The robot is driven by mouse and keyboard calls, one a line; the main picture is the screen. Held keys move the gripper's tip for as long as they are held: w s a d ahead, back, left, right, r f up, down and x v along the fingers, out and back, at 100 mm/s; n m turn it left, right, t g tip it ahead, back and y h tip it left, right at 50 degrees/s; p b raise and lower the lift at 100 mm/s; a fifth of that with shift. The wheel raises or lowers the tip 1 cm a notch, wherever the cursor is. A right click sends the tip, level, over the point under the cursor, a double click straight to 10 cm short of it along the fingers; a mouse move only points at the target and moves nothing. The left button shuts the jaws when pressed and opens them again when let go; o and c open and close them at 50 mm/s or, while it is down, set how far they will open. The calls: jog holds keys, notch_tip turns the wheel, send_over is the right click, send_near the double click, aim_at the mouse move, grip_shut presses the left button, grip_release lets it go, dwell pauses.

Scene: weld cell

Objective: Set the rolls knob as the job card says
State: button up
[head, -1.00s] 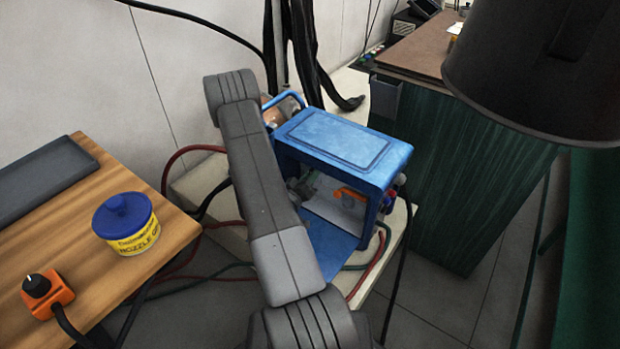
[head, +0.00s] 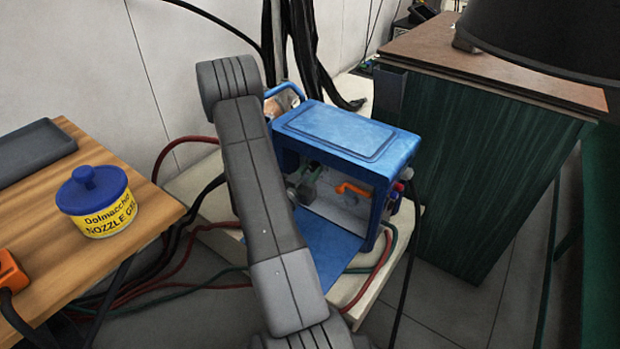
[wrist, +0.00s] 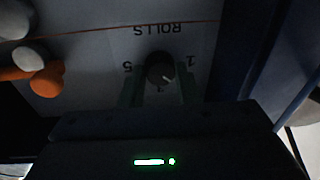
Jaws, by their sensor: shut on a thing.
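The rolls knob (wrist: 158,66) is dark and round, on a pale panel under the word ROLLS, which appears upside down in the wrist view. The figures 5, 3 and 1 stand around it. Its pale mark points to the lower right in the picture, between the 3 and the 1. My gripper (wrist: 160,88) is shut on the knob, one finger on each side. In the head view the panel lies inside the open blue wire feeder (head: 345,135); my arm hides part of it, and the knob cannot be made out there. No job card is readable.
An orange lever (head: 353,188) is beside the knob inside the feeder. Red, green and black cables run around the pale stand (head: 215,240). A wooden bench (head: 140,220) with a yellow nozzle gel tub (head: 95,205) is left; a dark green cabinet (head: 470,170) is right.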

jog(key=shift+m, duration=0.3)
jog(key=o, duration=1)
jog(key=shift+c, duration=0.2)
jog(key=p+v, duration=0.1)
jog(key=v, duration=0.6)
jog(key=shift+s, duration=0.2)
jog(key=shift+a, duration=0.1)
